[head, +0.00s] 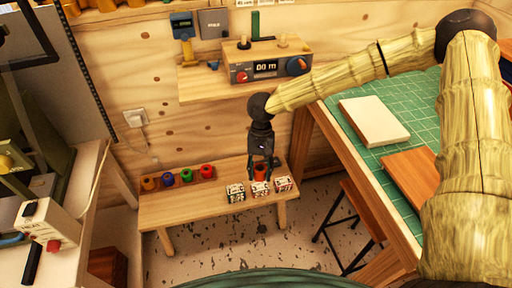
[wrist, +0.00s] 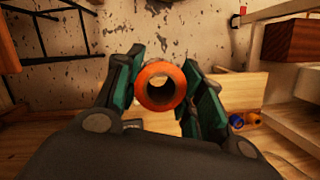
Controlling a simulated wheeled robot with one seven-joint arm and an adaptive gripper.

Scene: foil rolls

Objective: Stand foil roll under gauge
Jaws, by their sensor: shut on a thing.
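The orange foil roll (head: 260,174) is between the fingers of my gripper (head: 261,168), over the right part of the low wooden bench (head: 190,208). In the wrist view the roll (wrist: 149,94) shows end-on, its hollow core facing the camera, with a dark green finger on each side. My gripper (wrist: 162,80) is shut on it. Whether its lower end touches the bench is hidden. A gauge-like box with a lit display (head: 266,68) sits on the wall shelf above, well over the gripper.
Several coloured rolls (head: 207,171) stand in a row on the bench's left. Printed boxes (head: 236,192) stand close below my gripper. The bench's front middle is bare. A table with a green mat (head: 365,105) is on the right. A wall socket (head: 135,118) is at left.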

